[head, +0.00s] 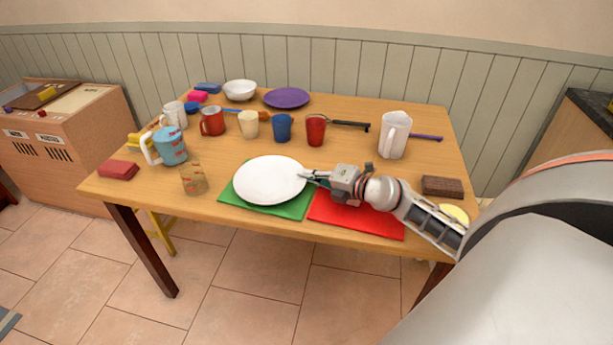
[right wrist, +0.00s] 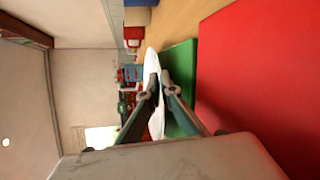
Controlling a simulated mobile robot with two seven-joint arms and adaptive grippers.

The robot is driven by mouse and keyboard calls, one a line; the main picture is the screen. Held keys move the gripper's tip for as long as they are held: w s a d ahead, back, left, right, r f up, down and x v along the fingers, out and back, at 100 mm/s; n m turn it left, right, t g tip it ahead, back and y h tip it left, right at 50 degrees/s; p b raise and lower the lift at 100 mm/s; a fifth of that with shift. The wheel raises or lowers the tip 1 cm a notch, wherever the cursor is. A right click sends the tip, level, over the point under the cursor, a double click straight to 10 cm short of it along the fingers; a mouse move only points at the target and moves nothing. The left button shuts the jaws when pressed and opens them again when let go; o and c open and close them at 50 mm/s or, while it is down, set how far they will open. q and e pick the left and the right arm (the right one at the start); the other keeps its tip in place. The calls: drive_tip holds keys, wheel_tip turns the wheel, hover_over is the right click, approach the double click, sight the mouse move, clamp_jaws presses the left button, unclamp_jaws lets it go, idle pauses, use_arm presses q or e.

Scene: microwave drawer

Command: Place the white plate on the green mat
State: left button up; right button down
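The white plate (head: 270,180) is over the green mat (head: 298,207) near the front edge of the table in the head view. In the right wrist view the plate (right wrist: 153,82) shows edge-on beside the green mat (right wrist: 183,66); I cannot tell whether it touches the mat. My right gripper (head: 309,175) is at the plate's right rim, with its fingers (right wrist: 161,88) closed in on that rim. The mat's corners and front edge show around the plate. My left gripper is not in view.
A red mat (head: 357,219) lies just right of the green mat, under my right gripper. A glass (head: 193,180) stands left of the green mat. Several cups, a white pitcher (head: 395,136) and a purple plate (head: 287,98) stand farther back. A brown sponge (head: 442,187) lies at right.

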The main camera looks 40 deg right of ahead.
drive_tip(key=c, duration=2.7)
unclamp_jaws()
drive_tip(key=shift+f, duration=0.2)
drive_tip(key=shift+o, duration=0.7)
drive_tip(key=shift+r, duration=0.2)
drive_tip(key=shift+s, duration=0.2)
drive_tip(key=p+v, duration=0.1)
drive_tip(key=v, duration=0.9)
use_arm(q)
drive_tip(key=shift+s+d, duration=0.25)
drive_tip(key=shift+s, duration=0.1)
use_arm(e)
drive_tip(key=shift+v, duration=0.85)
